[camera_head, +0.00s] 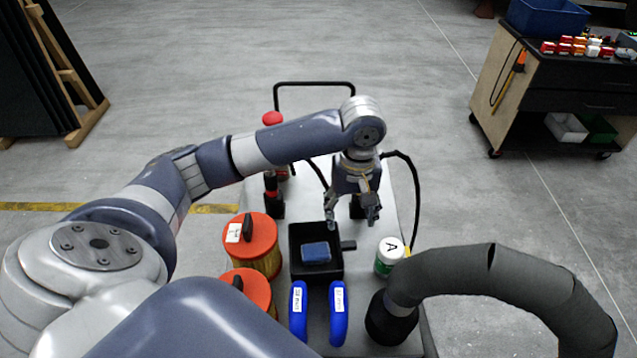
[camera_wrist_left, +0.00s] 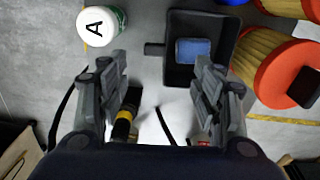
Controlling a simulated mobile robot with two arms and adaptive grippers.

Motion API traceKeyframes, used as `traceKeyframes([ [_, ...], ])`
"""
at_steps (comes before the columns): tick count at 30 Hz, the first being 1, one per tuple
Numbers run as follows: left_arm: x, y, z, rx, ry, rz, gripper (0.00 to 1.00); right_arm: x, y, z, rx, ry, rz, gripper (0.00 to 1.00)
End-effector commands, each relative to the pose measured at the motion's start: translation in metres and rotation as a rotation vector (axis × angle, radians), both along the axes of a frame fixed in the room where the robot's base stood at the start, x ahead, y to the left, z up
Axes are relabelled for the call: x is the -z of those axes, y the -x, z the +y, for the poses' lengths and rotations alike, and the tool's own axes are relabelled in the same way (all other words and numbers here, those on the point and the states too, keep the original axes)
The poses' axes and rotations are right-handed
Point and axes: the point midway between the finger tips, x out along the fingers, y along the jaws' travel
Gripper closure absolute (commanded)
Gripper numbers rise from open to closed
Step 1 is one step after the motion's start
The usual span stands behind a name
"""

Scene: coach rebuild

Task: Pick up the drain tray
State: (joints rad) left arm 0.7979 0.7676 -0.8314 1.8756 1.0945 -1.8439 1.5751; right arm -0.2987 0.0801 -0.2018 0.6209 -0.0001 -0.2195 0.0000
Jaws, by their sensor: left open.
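The drain tray (camera_head: 315,273) is a black square tray with a short side handle (camera_head: 348,245), on the grey cart top. A blue block (camera_head: 316,252) lies in it. In the left wrist view the tray (camera_wrist_left: 202,76) is at the top, right of centre, its handle (camera_wrist_left: 154,49) pointing left. My left gripper (camera_head: 352,219) points down above the cart, behind the tray's handle side in the head view. Its jaws (camera_wrist_left: 163,62) are apart with nothing held; the handle shows just beyond the gap between the fingertips. My right gripper is not in view.
Two orange-capped filters (camera_head: 262,262) stand left of the tray. A white-lidded jar marked A (camera_head: 390,256) stands right. Two blue labelled loops (camera_head: 338,315) lie in front. A thick grey hose (camera_head: 490,275) arches in from the right. A workbench (camera_head: 550,90) stands far right.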

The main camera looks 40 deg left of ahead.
Motion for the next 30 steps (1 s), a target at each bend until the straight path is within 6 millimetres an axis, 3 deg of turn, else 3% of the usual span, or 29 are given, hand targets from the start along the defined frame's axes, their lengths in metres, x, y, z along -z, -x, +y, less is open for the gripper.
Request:
traceKeyframes([
  [1, 0.014, 0.000, 0.000, 0.000, 0.000, 0.000, 0.40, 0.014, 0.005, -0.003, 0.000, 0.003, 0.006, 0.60],
  [9, 0.045, 0.000, 0.000, 0.001, 0.000, -0.001, 0.40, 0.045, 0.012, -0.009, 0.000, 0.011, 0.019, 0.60],
  [17, 0.073, 0.001, 0.000, 0.000, -0.001, 0.003, 0.40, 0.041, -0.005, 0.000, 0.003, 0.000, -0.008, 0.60],
  [30, 0.120, -0.004, 0.000, 0.000, -0.001, 0.003, 0.40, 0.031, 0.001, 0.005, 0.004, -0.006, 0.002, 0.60],
])
